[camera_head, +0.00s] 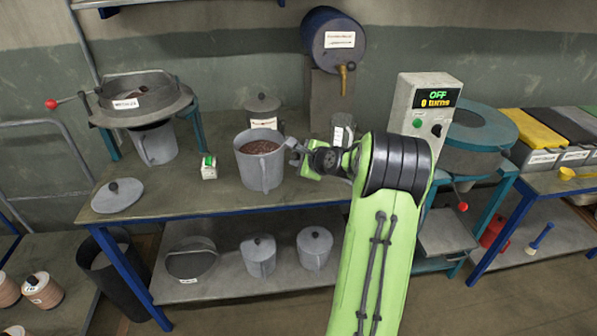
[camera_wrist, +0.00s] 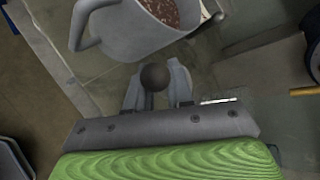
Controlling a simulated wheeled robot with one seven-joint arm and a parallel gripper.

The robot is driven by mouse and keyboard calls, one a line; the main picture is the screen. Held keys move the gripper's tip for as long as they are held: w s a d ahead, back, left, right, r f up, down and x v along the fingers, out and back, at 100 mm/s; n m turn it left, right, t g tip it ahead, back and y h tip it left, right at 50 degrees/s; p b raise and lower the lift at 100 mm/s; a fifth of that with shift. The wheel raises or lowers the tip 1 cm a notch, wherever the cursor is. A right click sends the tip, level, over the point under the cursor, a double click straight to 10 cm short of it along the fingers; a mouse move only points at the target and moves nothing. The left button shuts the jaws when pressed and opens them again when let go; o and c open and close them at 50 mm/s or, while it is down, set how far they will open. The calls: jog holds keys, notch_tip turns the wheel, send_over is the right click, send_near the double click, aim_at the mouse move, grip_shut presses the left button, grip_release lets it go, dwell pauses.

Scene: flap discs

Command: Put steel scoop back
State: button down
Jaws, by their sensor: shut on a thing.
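My gripper (camera_head: 297,152) is just right of a grey jug (camera_head: 258,168) of brown granules on the workbench. In the wrist view its fingers (camera_wrist: 157,84) are shut on a dark round knob (camera_wrist: 155,77). The rest of that held thing is hidden, and I cannot tell for sure that it is the steel scoop's handle end. The jug (camera_wrist: 130,32) is just beyond the fingers in the wrist view, its handle at the left. No scoop bowl shows clearly in either view.
A labelled container (camera_head: 343,128) stands behind my arm. A lid (camera_head: 118,195) lies at the bench's left end, and a small green-topped box (camera_head: 209,167) is left of the jug. A lidded pot (camera_head: 263,112) is behind it. The control box (camera_head: 425,110) reads OFF.

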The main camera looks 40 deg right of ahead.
notch_tip(320, 180, down, 3)
jog(key=shift+f+b, duration=0.1)
jog(key=shift+b, duration=0.25)
jog(key=c, duration=1)
grip_release()
